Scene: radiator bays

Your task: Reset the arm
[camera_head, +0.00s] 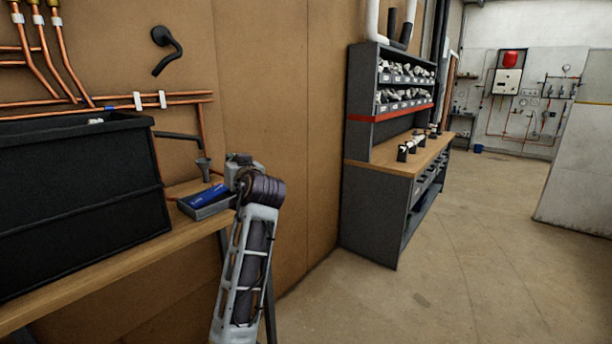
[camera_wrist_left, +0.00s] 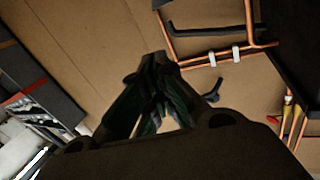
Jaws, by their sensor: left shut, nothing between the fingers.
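My left arm rises from the bottom middle of the head view. My left gripper (camera_head: 238,159) is at its top end, small and partly hidden by the wrist, over the right end of the wooden bench. In the left wrist view the dark fingers (camera_wrist_left: 157,64) come together, shut and empty, with the tan wall panel behind them. My right gripper does not show in either view.
A large black crate (camera_head: 80,195) stands on the wooden bench (camera_head: 110,268). A grey tray (camera_head: 212,208) holding a blue item (camera_head: 207,194) lies close beside my left wrist. Copper pipes (camera_head: 105,103) run along the wall. A shelved workbench (camera_head: 378,205) stands further right; open floor (camera_head: 450,270) lies beyond.

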